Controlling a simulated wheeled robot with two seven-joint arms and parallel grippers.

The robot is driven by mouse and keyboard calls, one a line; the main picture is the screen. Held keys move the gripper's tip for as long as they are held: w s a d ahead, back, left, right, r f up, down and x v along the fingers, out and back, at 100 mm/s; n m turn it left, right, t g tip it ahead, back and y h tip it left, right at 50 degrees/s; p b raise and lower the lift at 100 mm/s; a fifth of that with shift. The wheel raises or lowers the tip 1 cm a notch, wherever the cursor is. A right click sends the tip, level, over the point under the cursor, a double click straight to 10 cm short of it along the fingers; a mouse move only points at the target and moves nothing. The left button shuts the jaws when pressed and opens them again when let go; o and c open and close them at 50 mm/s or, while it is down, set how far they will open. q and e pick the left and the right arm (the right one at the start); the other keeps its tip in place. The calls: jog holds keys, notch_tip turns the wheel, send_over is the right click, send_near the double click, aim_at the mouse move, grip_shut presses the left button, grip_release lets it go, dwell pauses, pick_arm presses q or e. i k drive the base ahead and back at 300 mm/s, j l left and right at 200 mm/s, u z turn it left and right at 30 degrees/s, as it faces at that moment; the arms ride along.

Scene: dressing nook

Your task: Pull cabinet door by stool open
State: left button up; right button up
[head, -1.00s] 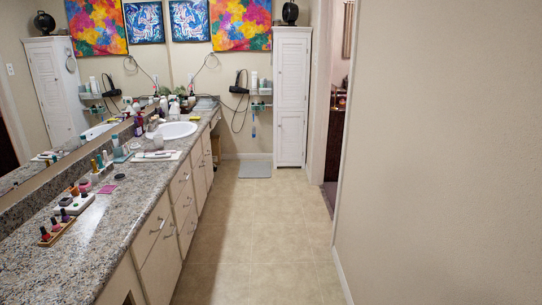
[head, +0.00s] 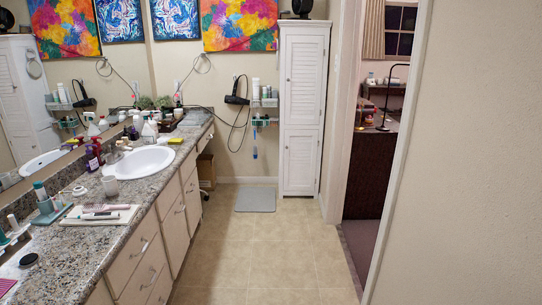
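Cream cabinet doors and drawers run along the front of the granite counter on the left; one cabinet door (head: 173,239) stands under the sink and looks shut. A tall white louvred cabinet (head: 302,110) stands against the far wall, with its upper and lower doors shut. No stool can be made out clearly; the recess under the far end of the counter is dark, with a brown box (head: 206,172) in it. Neither of my grippers is in view.
The tiled floor (head: 268,250) ahead is clear up to a grey mat (head: 255,199). The granite counter (head: 80,240) with bottles and a sink (head: 139,162) bounds the left. A wall (head: 470,170) and an open doorway bound the right.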

aim_at(191, 194)
jog(key=i+u, duration=0.25)
jog(key=i, duration=0.25)
jog(key=i+l+u, duration=0.25)
jog(key=i, duration=0.2)
jog(key=i+l+u, duration=0.2)
jog(key=i, duration=0.3)
jog(key=i+l+u, duration=0.4)
jog(key=i+l, duration=0.3)
jog(key=i, duration=0.2)
